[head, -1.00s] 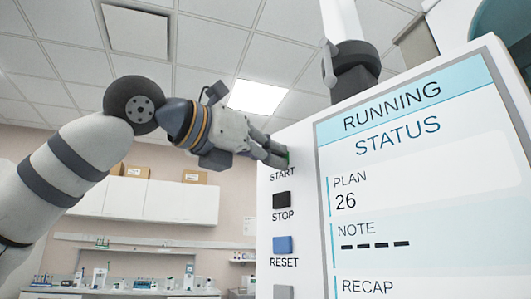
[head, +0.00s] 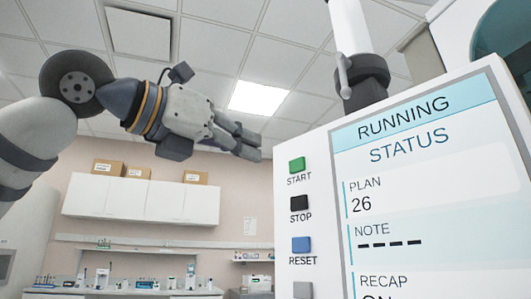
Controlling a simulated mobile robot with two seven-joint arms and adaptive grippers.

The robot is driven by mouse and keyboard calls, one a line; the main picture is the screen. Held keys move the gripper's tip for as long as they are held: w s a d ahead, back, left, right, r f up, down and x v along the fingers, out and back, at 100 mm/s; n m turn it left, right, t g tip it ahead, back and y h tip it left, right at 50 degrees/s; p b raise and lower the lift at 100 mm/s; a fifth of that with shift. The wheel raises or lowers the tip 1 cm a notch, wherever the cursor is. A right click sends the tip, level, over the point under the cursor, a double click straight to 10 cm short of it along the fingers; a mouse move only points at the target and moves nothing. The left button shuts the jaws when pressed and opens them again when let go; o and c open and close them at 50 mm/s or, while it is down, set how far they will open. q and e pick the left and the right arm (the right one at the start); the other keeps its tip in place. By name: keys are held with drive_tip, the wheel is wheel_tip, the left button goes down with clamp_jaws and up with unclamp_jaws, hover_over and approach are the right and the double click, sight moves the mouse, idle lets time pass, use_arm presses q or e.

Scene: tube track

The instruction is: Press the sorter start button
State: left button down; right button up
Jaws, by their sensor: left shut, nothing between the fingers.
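The sorter's white control panel (head: 313,242) stands at the right in the head view. Its green START button (head: 297,165) is at the top of a button column and is fully visible. The screen (head: 430,170) reads RUNNING, STATUS, PLAN 26. My left gripper (head: 256,147) is shut and empty, to the left of the START button and apart from it. My right gripper is not in view.
Below START are a black STOP button (head: 299,202), a blue RESET button (head: 301,244) and a grey button (head: 303,289). A pole-mounted fitting (head: 363,80) rises behind the panel. Wall cabinets (head: 140,198) and a lab bench (head: 130,291) are far back.

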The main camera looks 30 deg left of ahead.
use_arm(q)
drive_tip(key=v, duration=0.3)
drive_tip(key=shift+s+r, duration=0.1)
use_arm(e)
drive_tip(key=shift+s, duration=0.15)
use_arm(q)
drive_tip(key=shift+s+a, duration=0.1)
